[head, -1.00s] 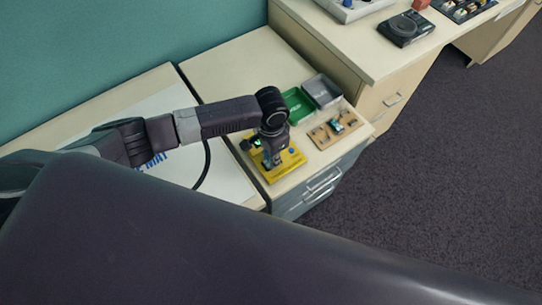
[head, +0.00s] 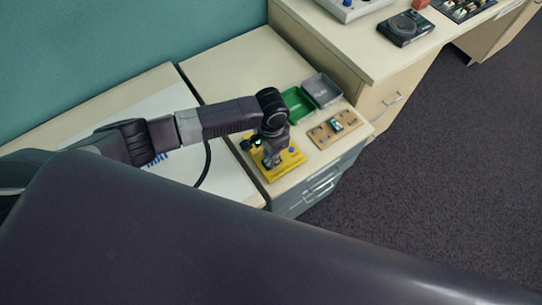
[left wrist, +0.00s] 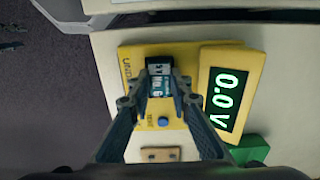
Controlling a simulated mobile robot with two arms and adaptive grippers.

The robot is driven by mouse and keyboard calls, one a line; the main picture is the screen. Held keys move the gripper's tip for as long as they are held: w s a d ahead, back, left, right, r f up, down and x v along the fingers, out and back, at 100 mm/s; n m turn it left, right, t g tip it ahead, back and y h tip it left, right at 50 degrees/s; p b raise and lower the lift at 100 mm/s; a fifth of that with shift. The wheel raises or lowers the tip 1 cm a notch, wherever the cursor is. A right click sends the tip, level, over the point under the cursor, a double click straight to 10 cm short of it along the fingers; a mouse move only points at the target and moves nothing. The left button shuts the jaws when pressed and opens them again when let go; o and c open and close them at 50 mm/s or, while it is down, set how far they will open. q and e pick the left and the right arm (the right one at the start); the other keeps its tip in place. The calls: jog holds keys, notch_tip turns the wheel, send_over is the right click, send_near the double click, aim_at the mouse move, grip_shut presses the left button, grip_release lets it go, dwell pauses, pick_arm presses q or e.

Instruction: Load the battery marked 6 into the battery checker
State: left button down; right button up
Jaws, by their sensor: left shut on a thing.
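The yellow battery checker (head: 289,164) stands on the low cabinet; its body (left wrist: 136,56) fills the middle of the left wrist view. Its raised display (left wrist: 226,100) reads 0.0 V in green. My left gripper (head: 269,159) is over the checker, pointing down. In the left wrist view it is shut on a battery (left wrist: 160,88) with a teal label and a dark end; the label's mark looks like No. 6. The battery is over the checker's dark bay, and I cannot tell whether it touches it. A blue button (left wrist: 163,122) is beside it. My right gripper is not in view.
A wooden holder (head: 320,136) with a teal-labelled item lies right of the checker. A green tray (head: 293,95) and a grey tray (head: 322,90) stand behind. A higher desk (head: 350,45) rises at the right with a black device (head: 405,28).

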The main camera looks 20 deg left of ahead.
pick_arm(q)
jog(key=c, duration=1.7)
grip_release()
jog(key=shift+o, duration=0.6)
jog(key=shift+o, duration=1.4)
jog(key=shift+r, duration=0.1)
notch_tip(320, 180, up, 6)
jog(key=p, duration=0.7)
